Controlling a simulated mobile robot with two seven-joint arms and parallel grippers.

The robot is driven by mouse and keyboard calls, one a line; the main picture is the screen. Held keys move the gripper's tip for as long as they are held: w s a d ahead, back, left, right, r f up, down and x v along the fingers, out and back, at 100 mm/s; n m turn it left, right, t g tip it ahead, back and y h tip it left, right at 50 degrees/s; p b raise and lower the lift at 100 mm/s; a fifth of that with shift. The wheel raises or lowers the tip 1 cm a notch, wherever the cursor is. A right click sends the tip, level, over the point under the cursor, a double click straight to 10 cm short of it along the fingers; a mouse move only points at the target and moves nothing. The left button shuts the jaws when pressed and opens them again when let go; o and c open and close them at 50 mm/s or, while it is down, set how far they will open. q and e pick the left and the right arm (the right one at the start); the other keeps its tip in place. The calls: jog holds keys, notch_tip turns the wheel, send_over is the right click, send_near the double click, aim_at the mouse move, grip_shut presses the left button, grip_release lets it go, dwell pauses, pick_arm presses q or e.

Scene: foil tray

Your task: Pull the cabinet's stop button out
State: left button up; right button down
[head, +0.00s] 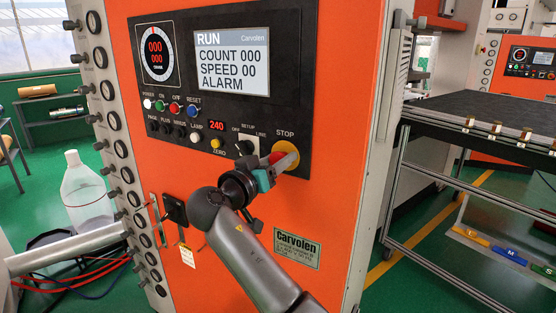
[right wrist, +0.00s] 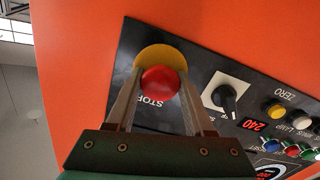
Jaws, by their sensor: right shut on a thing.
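The red stop button (right wrist: 160,84) sits on a round yellow plate (right wrist: 160,54) on the cabinet's black control panel. In the head view the STOP label is above it and the yellow plate (head: 293,149) shows around my fingers. My right gripper (head: 283,160) reaches up to the button from below. In the right wrist view its two fingers (right wrist: 160,92) lie one on each side of the red cap, shut on it. Whether the button stands in or out cannot be told. My left gripper is not in view.
Left of the button are the selector switch (right wrist: 228,95), the yellow ZERO button (head: 216,143) and the red 240 display (head: 217,125). The screen (head: 232,62) reads RUN and ALARM. A dark-topped table (head: 480,120) stands right of the cabinet. A column of gauges lines the cabinet's left edge.

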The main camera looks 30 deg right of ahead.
dwell(0.3)
jog(key=shift+s+a+f+b, duration=0.1)
jog(key=shift+s+a+b, duration=0.2)
jog(key=shift+a+b, duration=0.35)
jog(key=shift+c, duration=1.4)
grip_release()
